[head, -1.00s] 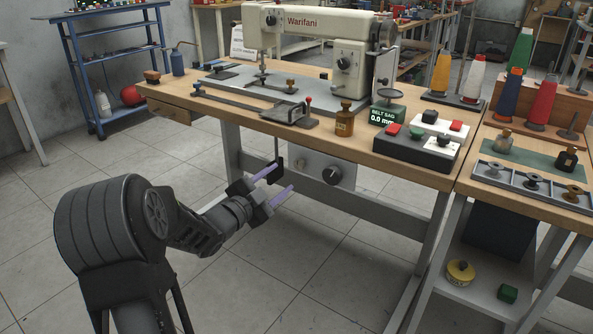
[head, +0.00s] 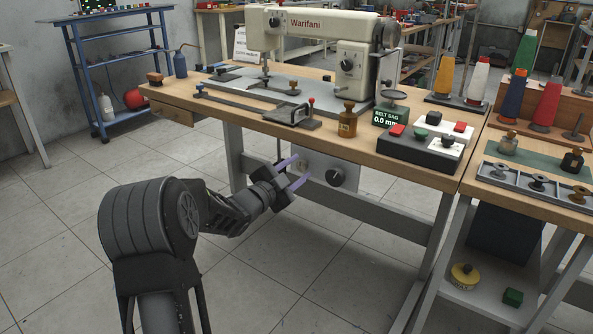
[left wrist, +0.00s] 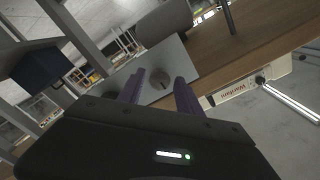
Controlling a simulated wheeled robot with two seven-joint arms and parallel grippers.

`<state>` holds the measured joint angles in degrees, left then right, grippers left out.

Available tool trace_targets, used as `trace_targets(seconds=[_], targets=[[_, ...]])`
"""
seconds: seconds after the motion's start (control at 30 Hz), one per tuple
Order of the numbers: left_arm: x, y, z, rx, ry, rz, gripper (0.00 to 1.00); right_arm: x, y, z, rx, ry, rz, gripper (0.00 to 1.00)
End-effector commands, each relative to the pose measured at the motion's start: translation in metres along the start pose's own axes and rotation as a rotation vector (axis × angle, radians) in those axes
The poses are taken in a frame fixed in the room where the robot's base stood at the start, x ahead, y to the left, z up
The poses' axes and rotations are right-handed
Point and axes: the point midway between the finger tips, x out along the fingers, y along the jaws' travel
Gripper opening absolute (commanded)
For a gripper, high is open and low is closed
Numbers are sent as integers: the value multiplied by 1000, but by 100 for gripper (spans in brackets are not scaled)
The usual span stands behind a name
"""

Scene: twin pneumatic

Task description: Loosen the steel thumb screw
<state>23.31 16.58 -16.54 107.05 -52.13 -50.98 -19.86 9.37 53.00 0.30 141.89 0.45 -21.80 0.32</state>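A grey metal panel (head: 318,182) hangs under the sewing table. It bears a small silver round knob (head: 303,165), which looks like the steel thumb screw, and a larger black knob (head: 335,177) to its right. My left gripper (head: 300,170) is open and empty, its purple fingers pointing at the panel near the silver knob. In the left wrist view, a round grey knob (left wrist: 161,82) on the panel shows between the two open fingers. They appear apart from it; the exact gap is hard to tell. My right gripper is not in view.
The wooden table (head: 385,163) is above the left gripper, with a sewing machine (head: 310,28), a brown bottle (head: 347,121) and a belt sag display (head: 389,117) reading 0.0 mm. A table leg (head: 235,160) stands left of the panel. The floor in front is clear.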

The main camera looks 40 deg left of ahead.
Motion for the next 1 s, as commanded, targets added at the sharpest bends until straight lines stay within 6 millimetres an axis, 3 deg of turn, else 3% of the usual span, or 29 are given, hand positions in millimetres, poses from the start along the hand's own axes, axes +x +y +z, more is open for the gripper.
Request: trace_targets(seconds=[0.5, 1.0], targets=[[0, 0, 0, 0, 0, 0, 0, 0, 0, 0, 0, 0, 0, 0], [0, 0, 0, -40, -1, 0, 0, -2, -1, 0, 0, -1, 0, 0]])
